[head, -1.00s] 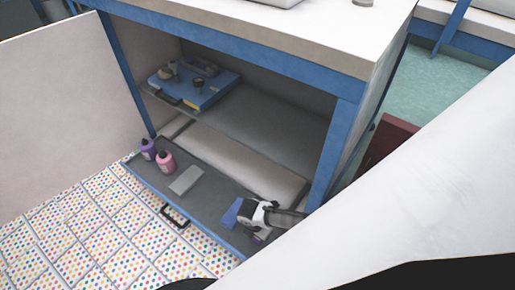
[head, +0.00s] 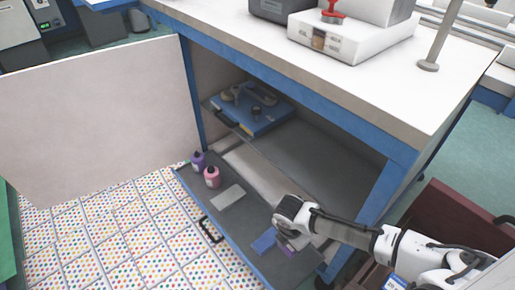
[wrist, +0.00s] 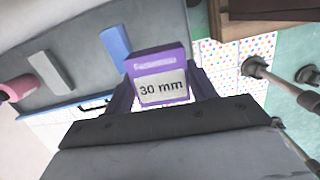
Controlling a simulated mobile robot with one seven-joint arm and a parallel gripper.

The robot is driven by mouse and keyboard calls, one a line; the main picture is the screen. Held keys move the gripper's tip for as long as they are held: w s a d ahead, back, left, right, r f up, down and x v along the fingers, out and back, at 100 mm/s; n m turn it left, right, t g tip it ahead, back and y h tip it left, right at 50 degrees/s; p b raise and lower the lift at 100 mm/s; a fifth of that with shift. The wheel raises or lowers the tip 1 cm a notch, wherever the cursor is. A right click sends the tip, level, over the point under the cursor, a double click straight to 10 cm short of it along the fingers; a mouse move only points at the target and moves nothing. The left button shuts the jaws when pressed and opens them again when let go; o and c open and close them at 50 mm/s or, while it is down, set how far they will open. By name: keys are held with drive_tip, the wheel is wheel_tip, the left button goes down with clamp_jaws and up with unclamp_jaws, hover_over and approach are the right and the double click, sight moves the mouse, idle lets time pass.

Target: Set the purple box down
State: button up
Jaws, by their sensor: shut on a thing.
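My gripper (head: 291,238) is over the right end of the grey pull-out shelf (head: 243,219), low in the cabinet. It is shut on the purple box (wrist: 158,66), which carries a white "30 mm" label, in the wrist view. The box sits between the two dark fingers. In the head view only a small part of the purple box (head: 287,249) shows under the gripper, right of a blue box (head: 264,241). I cannot tell whether its underside touches the shelf.
A grey box (head: 228,196), a pink bottle (head: 212,178) and a purple bottle (head: 199,161) stand further left on the shelf. A blue tray (head: 257,117) with tools is on the shelf behind. The cabinet's blue post (head: 378,209) stands close to my arm.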

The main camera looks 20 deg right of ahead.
drive_tip(key=w+a+r+m+g, duration=0.15)
drive_tip(key=w+a+m, duration=0.25)
drive_tip(key=w, duration=0.6)
drive_tip(key=w+a+r+m, duration=0.3)
drive_tip(key=w+a, duration=0.1)
drive_tip(key=w, duration=0.6)
drive_tip(key=w+a+r+m, duration=0.3)
drive_tip(key=w+a+m, duration=0.1)
drive_tip(key=w, duration=0.6)
drive_tip(key=s+a+f+m+y, duration=0.1)
drive_tip(key=s+a+f+m, duration=0.2)
drive_tip(key=a+f+m, duration=0.4)
drive_tip(key=s+a+f+m+y, duration=0.1)
drive_tip(key=s+a+f+m, duration=0.2)
drive_tip(key=a+f, duration=0.4)
drive_tip(key=s+r+p, duration=0.8)
drive_tip(key=r+p, duration=0.3)
drive_tip(key=p, duration=0.4)
drive_tip(key=shift+s+d, duration=0.25)
drive_tip(key=shift+d, duration=0.2)
